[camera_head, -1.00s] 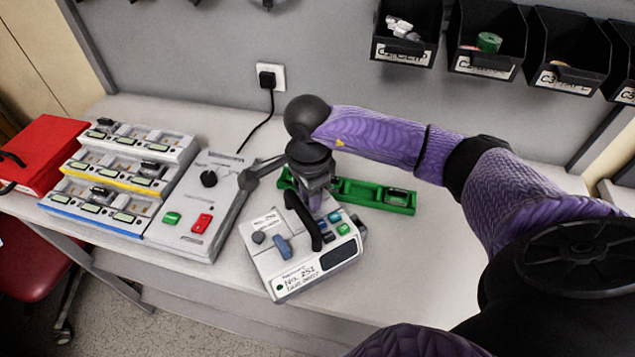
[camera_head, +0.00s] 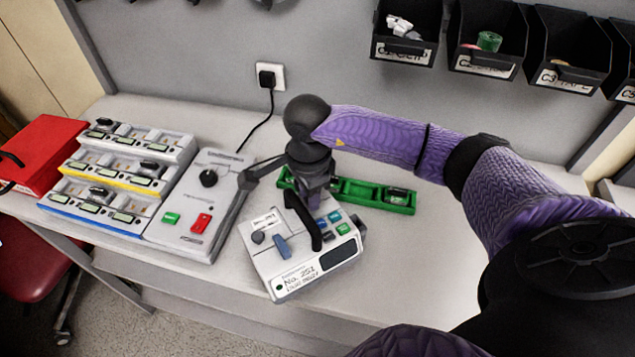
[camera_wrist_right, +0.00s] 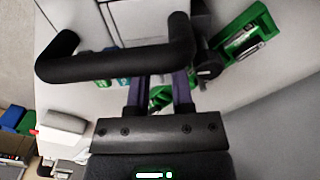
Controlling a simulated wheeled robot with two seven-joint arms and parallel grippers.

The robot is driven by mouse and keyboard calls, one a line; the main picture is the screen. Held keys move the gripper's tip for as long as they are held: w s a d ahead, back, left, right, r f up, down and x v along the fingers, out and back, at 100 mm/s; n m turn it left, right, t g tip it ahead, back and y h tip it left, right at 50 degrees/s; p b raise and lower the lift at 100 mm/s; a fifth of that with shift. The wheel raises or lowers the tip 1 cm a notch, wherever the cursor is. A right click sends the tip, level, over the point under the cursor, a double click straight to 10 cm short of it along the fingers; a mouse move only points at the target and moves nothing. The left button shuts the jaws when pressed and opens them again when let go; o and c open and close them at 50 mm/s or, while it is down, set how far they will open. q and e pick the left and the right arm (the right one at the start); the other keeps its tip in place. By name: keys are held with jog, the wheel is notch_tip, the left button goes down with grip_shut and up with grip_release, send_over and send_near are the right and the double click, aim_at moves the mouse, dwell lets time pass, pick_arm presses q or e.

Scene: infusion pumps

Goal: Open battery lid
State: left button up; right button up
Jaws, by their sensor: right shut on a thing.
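The infusion pump (camera_head: 290,270) is a white box labelled No. 251, lying on the table with a black handle (camera_head: 302,220), a blue lever and coloured buttons. My right gripper (camera_head: 313,200) reaches down behind the handle at the pump's far side. In the right wrist view the handle (camera_wrist_right: 115,62) crosses in front of the two purple-grey fingers (camera_wrist_right: 158,95), which point toward the pump. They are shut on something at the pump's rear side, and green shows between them. The battery lid cannot be clearly made out. My left gripper is not in view.
A green tray (camera_head: 350,189) with a battery (camera_head: 397,197) lies just behind the pump. A grey tester box (camera_head: 190,225) and a stepped battery rack (camera_head: 110,195) stand to the left. Black bins (camera_head: 485,50) hang on the wall. The table's front right is clear.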

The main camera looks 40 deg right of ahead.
jog(key=shift+c, duration=0.6)
jog(key=shift+d+r, duration=0.15)
jog(key=shift+r, duration=0.15)
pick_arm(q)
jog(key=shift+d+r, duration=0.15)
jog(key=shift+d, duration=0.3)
pick_arm(e)
jog(key=shift+d+r+p, duration=0.15)
jog(key=shift+r+p, duration=0.15)
jog(key=shift+r, duration=0.05)
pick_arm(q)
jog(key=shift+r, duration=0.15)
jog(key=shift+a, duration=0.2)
